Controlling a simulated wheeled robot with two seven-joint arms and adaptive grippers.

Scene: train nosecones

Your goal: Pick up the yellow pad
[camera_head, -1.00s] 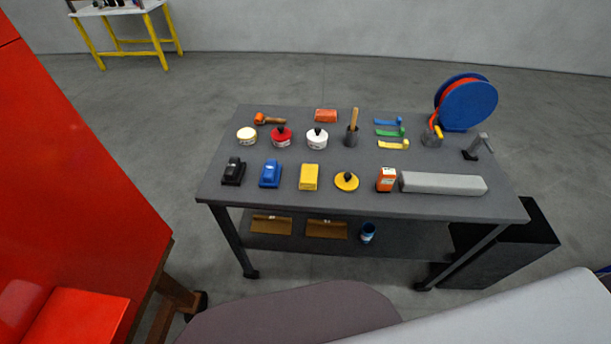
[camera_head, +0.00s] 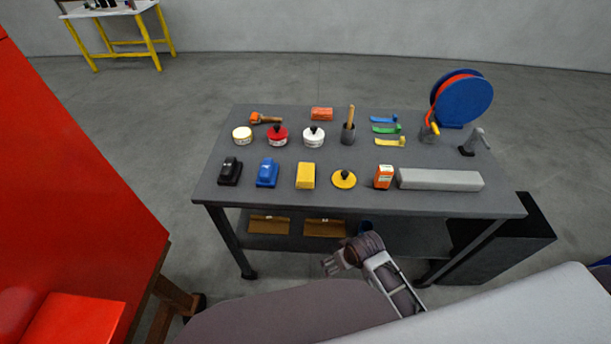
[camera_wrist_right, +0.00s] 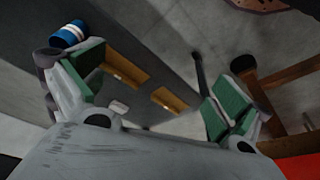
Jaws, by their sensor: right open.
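Two yellow things sit in the front row on the grey table (camera_head: 218,190). One is a yellow block (camera_head: 305,176); beside it on the right is a flat yellow disc with a black knob (camera_head: 343,180). I cannot tell which is called the pad. My right gripper (camera_head: 329,266) is low in front of the table's front edge, below the tabletop and apart from both. In the right wrist view its green-padded fingers (camera_wrist_right: 155,95) are spread with nothing between them. Neither yellow thing shows in that view. My left gripper is not in view.
A blue block (camera_head: 267,173) stands left of the yellow block. An orange-white box (camera_head: 384,176) and long grey bar (camera_head: 440,180) stand right of the disc. The lower shelf holds brown boxes (camera_head: 268,225) and a blue can (camera_wrist_right: 68,33). A red cabinet (camera_head: 80,170) is at left.

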